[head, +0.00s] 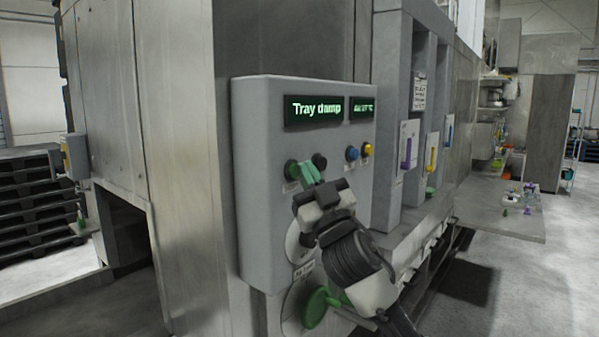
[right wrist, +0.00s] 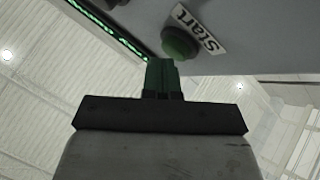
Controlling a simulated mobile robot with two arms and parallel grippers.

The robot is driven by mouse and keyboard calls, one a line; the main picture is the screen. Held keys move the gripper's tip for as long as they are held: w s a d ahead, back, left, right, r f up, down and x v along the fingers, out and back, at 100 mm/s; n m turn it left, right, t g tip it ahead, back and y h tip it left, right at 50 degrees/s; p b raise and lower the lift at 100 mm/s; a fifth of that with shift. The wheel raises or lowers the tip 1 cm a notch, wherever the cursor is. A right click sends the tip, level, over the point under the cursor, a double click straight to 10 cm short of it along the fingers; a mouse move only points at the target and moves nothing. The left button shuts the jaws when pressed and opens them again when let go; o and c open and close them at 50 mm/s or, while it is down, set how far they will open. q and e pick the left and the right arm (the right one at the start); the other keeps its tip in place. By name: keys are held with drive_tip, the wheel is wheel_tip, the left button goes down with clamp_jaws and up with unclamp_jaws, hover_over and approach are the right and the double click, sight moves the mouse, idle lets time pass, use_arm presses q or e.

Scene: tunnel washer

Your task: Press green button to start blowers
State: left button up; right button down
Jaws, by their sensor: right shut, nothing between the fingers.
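The green button (head: 291,169) is at the left of the button row on the grey control panel (head: 262,235). In the right wrist view the green button (right wrist: 180,43) has a label reading "Start" beside it. My right gripper (head: 310,173) is shut and empty, its green fingers in front of the panel just right of the green button. In the right wrist view the shut fingertips (right wrist: 161,63) are close to the button's edge; I cannot tell whether they touch it. My left gripper is not in view.
A black button (head: 320,160), a blue button (head: 352,153) and a yellow button (head: 368,149) share the row. The display (head: 314,109) above reads "Tray damp". A green round part (head: 316,308) is below the panel. A grey table (head: 490,207) stands at right.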

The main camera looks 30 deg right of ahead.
drive_tip(key=shift+s, duration=0.1)
drive_tip(key=shift+s+d, duration=0.35)
drive_tip(key=shift+s, duration=0.35)
drive_tip(key=shift+f, duration=0.1)
drive_tip(key=shift+s+d, duration=0.3)
drive_tip(key=shift+s, duration=0.5)
drive_tip(key=shift+s+d, duration=0.35)
drive_tip(key=shift+s, duration=0.4)
drive_tip(key=shift+s+d, duration=0.3)
drive_tip(key=shift+s, duration=0.5)
